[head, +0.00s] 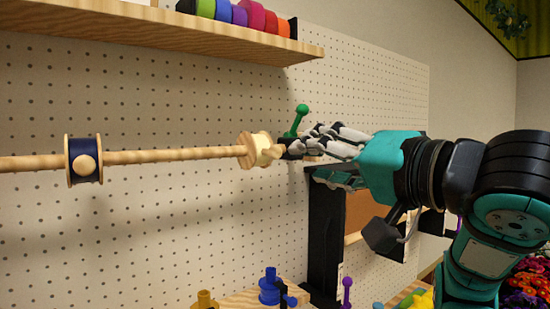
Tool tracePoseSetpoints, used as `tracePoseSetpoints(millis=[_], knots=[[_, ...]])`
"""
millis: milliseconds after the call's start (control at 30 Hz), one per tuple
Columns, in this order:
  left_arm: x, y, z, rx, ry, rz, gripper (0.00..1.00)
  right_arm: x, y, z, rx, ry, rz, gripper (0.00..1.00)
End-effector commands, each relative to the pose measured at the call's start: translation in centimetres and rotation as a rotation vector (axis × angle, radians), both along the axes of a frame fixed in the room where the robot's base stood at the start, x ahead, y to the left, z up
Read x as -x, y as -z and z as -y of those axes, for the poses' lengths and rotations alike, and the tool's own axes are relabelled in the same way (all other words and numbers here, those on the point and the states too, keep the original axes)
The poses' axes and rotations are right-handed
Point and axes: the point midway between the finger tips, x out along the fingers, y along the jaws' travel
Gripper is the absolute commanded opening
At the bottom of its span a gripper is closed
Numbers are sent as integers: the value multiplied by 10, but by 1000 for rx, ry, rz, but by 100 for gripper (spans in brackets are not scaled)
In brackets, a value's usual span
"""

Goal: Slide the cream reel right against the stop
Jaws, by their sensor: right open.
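The cream reel (252,150) is on the wooden rod (175,155), near the rod's visible right end. A small light wooden knob (271,152) sticks out from its right side. My right gripper (288,149) comes in from the right, with its fingertips close beside this knob; it is open, and I cannot tell whether it touches the knob. I cannot pick out the stop for certain; the gripper covers the area just right of the reel. My left gripper is not in view.
A navy reel (70,160) sits further left on the same rod. A green ball-topped handle (297,120) rises just behind my fingertips. A wooden shelf (190,32) with coloured rolls is above. Blue (269,287) and yellow pieces stand below. Pegboard (150,220) lies behind.

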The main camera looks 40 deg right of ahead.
Motion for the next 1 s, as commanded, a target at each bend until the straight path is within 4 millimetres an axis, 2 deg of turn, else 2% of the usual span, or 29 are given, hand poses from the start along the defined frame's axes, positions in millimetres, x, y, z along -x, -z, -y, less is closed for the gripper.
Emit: tracePoseSetpoints(millis=[33,200,400,600,900,1000], knots=[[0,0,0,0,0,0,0,-13,2,1,-1,0,-10,44],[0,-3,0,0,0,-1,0,-49,1,5,-1,-1,-8,44],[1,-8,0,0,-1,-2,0,-81,-1,9,1,0,-4,44],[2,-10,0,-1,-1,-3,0,-96,0,11,1,1,-1,44],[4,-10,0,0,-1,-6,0,-98,0,11,1,1,0,44],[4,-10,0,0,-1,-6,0,-98,0,11,1,1,0,31]])
